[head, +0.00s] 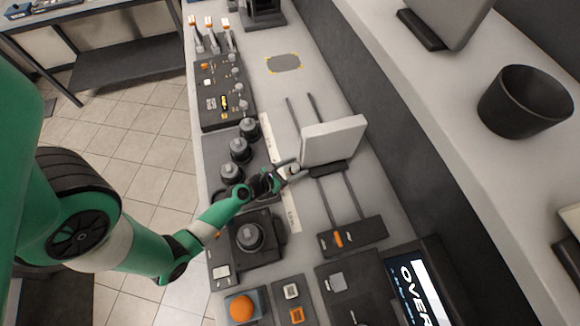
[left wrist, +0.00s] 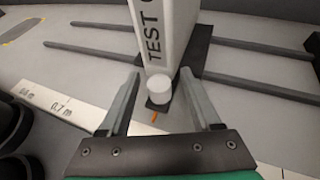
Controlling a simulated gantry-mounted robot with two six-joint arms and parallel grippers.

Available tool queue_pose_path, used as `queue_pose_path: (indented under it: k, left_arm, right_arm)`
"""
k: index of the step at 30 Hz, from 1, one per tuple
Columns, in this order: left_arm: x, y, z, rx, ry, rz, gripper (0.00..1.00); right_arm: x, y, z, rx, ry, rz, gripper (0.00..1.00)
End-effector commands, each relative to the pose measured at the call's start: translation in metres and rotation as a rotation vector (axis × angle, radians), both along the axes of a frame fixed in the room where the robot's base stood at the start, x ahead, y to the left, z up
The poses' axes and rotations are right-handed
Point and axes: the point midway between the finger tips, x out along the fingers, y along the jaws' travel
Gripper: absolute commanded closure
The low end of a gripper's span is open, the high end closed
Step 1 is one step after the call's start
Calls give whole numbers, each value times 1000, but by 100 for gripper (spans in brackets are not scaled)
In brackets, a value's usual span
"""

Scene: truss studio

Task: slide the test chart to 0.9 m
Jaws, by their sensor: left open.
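The test chart (head: 333,140) is a pale upright panel on a dark carriage across two dark rails (head: 355,195). In the left wrist view its edge (left wrist: 164,30) reads "TEST C". A white knob (left wrist: 159,86) sits at its near foot, with an orange pointer (left wrist: 155,117) below it. My left gripper (head: 291,169) is open at the chart's near side; in the left wrist view its fingers (left wrist: 160,96) stand on either side of the knob, with gaps visible. A white scale (left wrist: 85,116) shows 0.6 m and 0.7 m left of the pointer; its continuation is hidden behind my gripper. My right gripper is out of view.
A dark end block (head: 352,236) closes the near end of the rails. Dark knobs (head: 240,150) stand left of the scale, and a joystick-like knob unit (head: 250,236) lies below my left arm. A screen (head: 418,290) is at lower right. A black cup (head: 524,102) stands on the shelf.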

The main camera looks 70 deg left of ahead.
Motion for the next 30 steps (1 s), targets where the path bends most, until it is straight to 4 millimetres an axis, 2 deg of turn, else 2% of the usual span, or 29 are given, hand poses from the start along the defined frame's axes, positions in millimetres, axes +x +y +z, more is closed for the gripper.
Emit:
queue_pose_path:
  k: [5, 12, 15, 21, 30]
  left_arm:
    - [-24, -9, 11, -2, 1, 4, 35]
    - [-76, -27, 32, -3, 0, 9, 35]
    - [-89, -31, 38, -3, 1, 8, 35]
    - [-99, -36, 44, 1, -1, 3, 35]
    - [-98, -38, 44, 13, 4, -12, 36]
  right_arm:
    - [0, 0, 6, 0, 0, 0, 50]
    - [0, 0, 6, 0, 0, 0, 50]
    - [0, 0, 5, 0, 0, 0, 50]
    - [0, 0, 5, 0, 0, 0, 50]
    - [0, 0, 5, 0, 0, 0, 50]
